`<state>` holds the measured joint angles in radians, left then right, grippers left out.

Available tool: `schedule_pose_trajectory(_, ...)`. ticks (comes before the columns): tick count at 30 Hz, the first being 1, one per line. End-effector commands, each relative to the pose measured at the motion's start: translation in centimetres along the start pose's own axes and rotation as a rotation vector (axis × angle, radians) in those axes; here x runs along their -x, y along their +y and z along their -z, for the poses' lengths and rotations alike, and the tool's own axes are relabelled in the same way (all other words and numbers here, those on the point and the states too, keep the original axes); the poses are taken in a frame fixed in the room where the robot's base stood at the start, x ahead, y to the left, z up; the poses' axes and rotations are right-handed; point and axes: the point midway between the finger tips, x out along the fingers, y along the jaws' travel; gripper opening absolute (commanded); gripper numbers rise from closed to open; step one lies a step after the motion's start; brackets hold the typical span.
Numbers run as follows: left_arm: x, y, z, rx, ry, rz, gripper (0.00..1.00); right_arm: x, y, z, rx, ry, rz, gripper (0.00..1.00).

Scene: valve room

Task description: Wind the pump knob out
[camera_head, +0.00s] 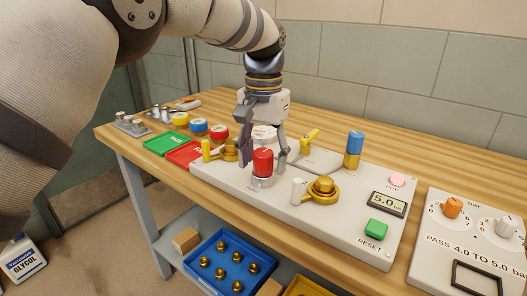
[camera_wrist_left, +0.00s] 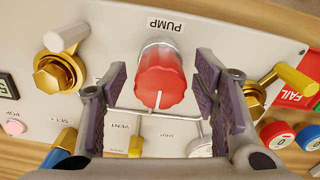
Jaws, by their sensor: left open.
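The pump knob is a red ribbed knob (camera_head: 263,161) on a pale round base, standing on the light grey test panel (camera_head: 344,229). In the left wrist view the red knob (camera_wrist_left: 161,79) carries a white line on its face, and the word PUMP is printed beside its base. My left gripper (camera_head: 263,152) is open and points down over the panel. In the left wrist view its fingers (camera_wrist_left: 163,90) stand on both sides of the knob, with gaps visible between pads and knob. My right gripper is not in view.
A brass fitting with a white lever (camera_head: 322,188) and one with a yellow lever (camera_head: 228,149) flank the knob. A yellow-handled valve (camera_head: 305,139) and a blue-and-brass cylinder (camera_head: 354,149) stand behind. A display (camera_head: 388,204) reads 5.0. Green (camera_head: 166,143) and red trays lie left.

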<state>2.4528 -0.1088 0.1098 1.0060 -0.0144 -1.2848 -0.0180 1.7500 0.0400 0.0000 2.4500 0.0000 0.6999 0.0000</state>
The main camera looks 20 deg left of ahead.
Motion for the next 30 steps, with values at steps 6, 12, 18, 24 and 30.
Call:
schedule_pose_trajectory(6, 4.7, 0.0, 0.2, 0.0, 0.008, 0.0, 0.55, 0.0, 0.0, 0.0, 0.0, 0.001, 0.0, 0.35)
schedule_pose_trajectory(12, 9.8, 0.0, 0.1, 0.0, 0.004, 0.0, 0.55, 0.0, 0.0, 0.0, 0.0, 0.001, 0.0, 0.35)
schedule_pose_trajectory(18, 11.6, 0.0, 0.0, 0.0, 0.001, 0.0, 0.55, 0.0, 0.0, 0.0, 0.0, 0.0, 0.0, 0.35)
schedule_pose_trajectory(24, 11.8, 0.0, 0.0, 0.0, 0.0, 0.0, 0.55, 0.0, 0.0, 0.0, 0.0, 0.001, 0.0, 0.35)
schedule_pose_trajectory(30, 11.8, 0.0, 0.0, 0.0, 0.0, 0.0, 0.55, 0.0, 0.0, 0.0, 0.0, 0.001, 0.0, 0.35)
